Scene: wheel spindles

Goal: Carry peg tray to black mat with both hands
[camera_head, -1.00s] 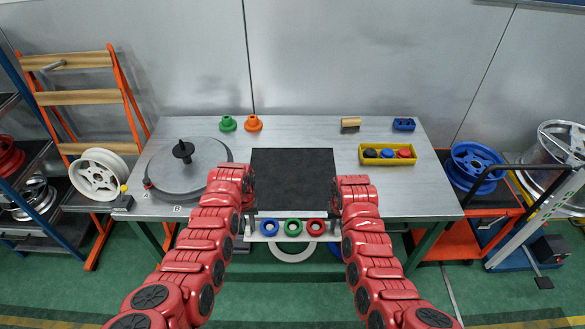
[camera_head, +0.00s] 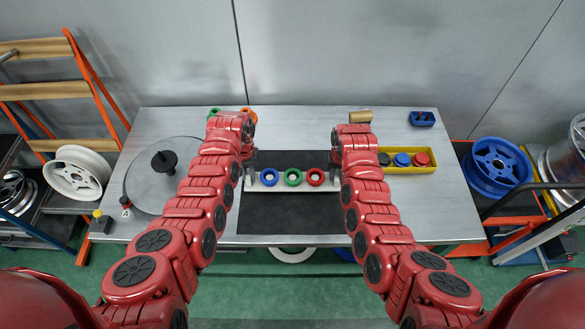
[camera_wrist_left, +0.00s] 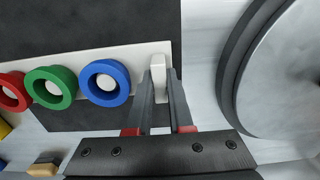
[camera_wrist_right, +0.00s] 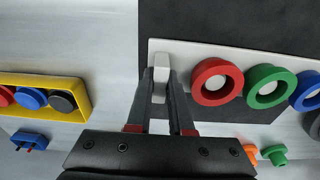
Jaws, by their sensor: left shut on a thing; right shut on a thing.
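The peg tray (camera_head: 280,186) is a white bar with a blue ring (camera_head: 268,177), a green ring (camera_head: 293,177) and a red ring (camera_head: 316,177) in a row. It is over the black mat (camera_head: 290,215) in the head view; whether it touches the mat I cannot tell. My left gripper (camera_head: 248,180) is shut on the tray's left end; its fingers close on a white handle (camera_wrist_left: 158,78) in the left wrist view. My right gripper (camera_head: 337,178) is shut on the right end, on a matching handle (camera_wrist_right: 160,75) in the right wrist view.
A grey turntable (camera_head: 188,158) with a black spindle stands at the left. A yellow bin (camera_head: 434,160) with several coloured parts is at the right. A wooden block (camera_head: 360,116) and a blue block (camera_head: 422,118) are at the back. The front of the mat is clear.

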